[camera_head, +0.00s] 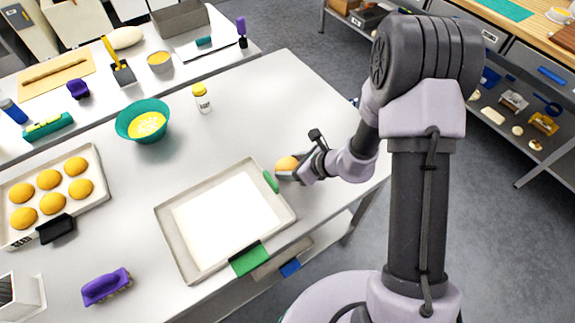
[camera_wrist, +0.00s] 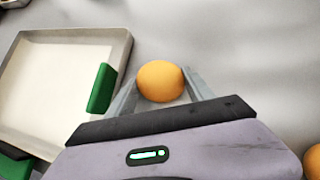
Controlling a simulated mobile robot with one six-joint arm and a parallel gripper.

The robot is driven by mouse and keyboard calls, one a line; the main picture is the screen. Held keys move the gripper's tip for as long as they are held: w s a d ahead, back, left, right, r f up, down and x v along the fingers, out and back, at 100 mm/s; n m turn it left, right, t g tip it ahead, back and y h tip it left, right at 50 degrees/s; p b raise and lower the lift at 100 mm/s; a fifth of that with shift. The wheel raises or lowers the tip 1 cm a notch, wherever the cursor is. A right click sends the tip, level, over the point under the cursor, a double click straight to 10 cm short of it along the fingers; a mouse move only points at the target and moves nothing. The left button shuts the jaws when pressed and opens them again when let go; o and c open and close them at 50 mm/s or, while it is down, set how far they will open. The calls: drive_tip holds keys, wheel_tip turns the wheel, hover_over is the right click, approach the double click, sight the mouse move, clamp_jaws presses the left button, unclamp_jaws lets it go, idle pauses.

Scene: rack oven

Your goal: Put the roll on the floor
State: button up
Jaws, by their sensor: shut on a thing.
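A round golden roll (camera_head: 287,163) is between the fingers of my gripper (camera_head: 290,174), over the steel table just right of the white-lined tray. In the wrist view the roll (camera_wrist: 160,81) sits between the two finger tips (camera_wrist: 160,92), and my gripper is shut on it. I cannot tell whether the roll still touches the table. A second round golden thing (camera_wrist: 314,160) is cut off at the lower right corner of the wrist view. The grey floor (camera_head: 480,240) shows to the right of the table.
The lined tray (camera_head: 172,231) with green grips lies left of my gripper. A shelved counter (camera_head: 548,175) stands at right.

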sight(291, 165)
wheel_tip(291, 165, up, 4)
drive_tip(key=shift+r+p, duration=0.1)
drive_tip(key=shift+p, duration=0.85)
drive_tip(key=s+d, duration=0.3)
drive_tip(key=d, duration=0.1)
drive_tip(key=s+d, duration=0.3)
drive_tip(key=d, duration=0.1)
drive_tip(key=s+d+p, duration=0.1)
drive_tip(key=s+d, duration=0.3)
drive_tip(key=shift+d+r, duration=0.25)
drive_tip(key=shift+r, duration=0.15)
drive_tip(key=shift+w+d+r+b, duration=0.1)
drive_tip(key=shift+w+b, duration=0.2)
drive_tip(key=shift+b, duration=0.05)
drive_tip(key=w+r+m+t+h+b, duration=0.1)
drive_tip(key=w+r+m+h+b, duration=0.1)
drive_tip(key=r, duration=0.5)
drive_tip(key=w+r+m+t+h+b, duration=0.2)
drive_tip(key=w+r+m+b, duration=0.2)
drive_tip(key=w+r+m, duration=0.1)
drive_tip(key=w+r, duration=0.1)
drive_tip(key=w, duration=0.1)
drive_tip(key=shift+w+d+r+h, duration=0.25)
drive_tip(key=shift+w+r+h, duration=0.05)
drive_tip(key=shift+r, duration=0.1)
